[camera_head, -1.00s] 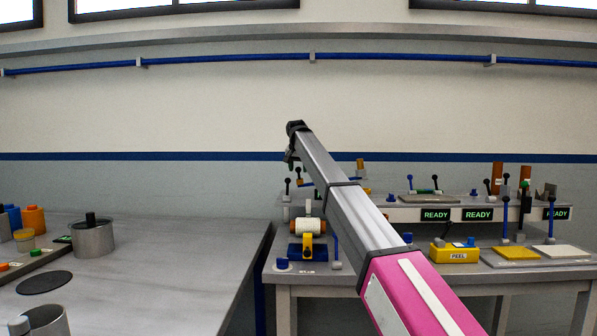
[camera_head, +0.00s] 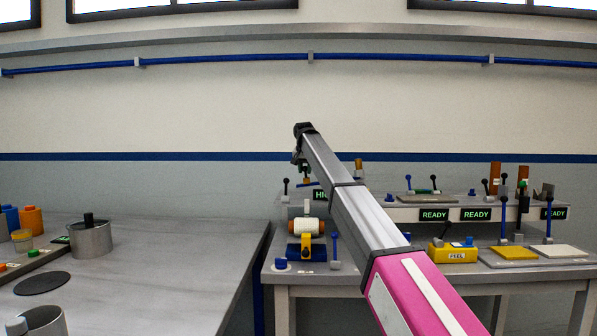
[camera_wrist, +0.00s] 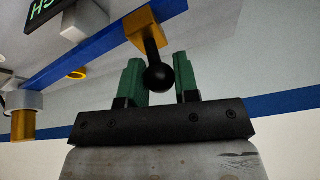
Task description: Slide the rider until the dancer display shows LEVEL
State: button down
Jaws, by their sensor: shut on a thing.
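In the wrist view the rider is an orange block (camera_wrist: 141,27) on a blue bar (camera_wrist: 100,50), with a dark stem ending in a black ball knob (camera_wrist: 159,78). My gripper (camera_wrist: 160,80) has its two green fingers on either side of the knob and is shut on it. The display (camera_wrist: 50,14) shows upside down and cut off at the top left corner. In the head view the display (camera_head: 318,195) reads "HI", with the rest hidden behind my arm. My gripper (camera_head: 299,160) is small and partly hidden at the arm's end there.
The dancer stands on a bench with a white and orange roll (camera_head: 307,227) below. Displays reading READY (camera_head: 434,215), a yellow PEEL box (camera_head: 452,252) and several levers stand to the right. A grey table (camera_head: 150,270) with pots is at the left.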

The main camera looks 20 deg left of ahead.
jog(key=c, duration=0.9)
grip_release()
jog(key=shift+o, duration=0.2)
jog(key=v, duration=1)
jog(key=shift+r, duration=0.4)
jog(key=shift+s, duration=0.15)
